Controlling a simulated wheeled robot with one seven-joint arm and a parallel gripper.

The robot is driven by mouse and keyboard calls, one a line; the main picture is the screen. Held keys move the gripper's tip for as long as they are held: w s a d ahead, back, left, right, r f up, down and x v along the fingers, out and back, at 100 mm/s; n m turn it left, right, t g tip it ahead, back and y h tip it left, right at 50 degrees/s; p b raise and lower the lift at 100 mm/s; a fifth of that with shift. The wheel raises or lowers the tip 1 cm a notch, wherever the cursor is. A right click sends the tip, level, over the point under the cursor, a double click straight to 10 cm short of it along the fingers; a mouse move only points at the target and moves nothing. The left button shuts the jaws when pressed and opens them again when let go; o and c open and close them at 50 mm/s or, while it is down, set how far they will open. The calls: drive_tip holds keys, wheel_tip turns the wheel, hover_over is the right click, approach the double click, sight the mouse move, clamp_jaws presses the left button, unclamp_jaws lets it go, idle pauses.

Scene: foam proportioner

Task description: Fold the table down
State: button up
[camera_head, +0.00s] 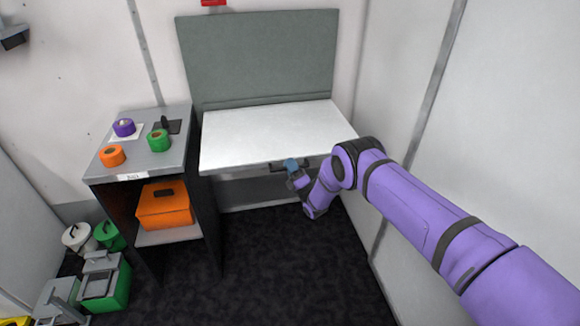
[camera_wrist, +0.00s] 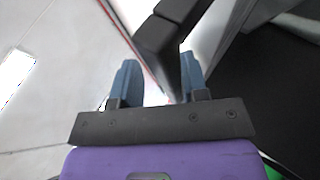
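The table (camera_head: 265,135) is a white flat top that stands out level from the wall, below a grey-green panel (camera_head: 260,55). A dark handle (camera_head: 276,169) is on its front edge; a dark angular bar (camera_wrist: 160,42), seemingly this handle, shows close up in the wrist view. My gripper (camera_head: 292,166) is at the table's front edge, right beside the handle. In the wrist view, the blue fingers of my gripper (camera_wrist: 158,82) are apart, with the bar ahead of the gap and close to the right finger. I cannot tell whether they touch.
A grey cabinet (camera_head: 180,155) stands left of the table, with coloured rings on top and an orange box (camera_head: 165,205) inside. Green and white containers (camera_head: 105,285) stand on the floor at left. A wall (camera_head: 500,130) is close on the right. The dark floor (camera_head: 290,270) in front is clear.

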drive_tip(key=v, duration=1.1)
idle(0.5)
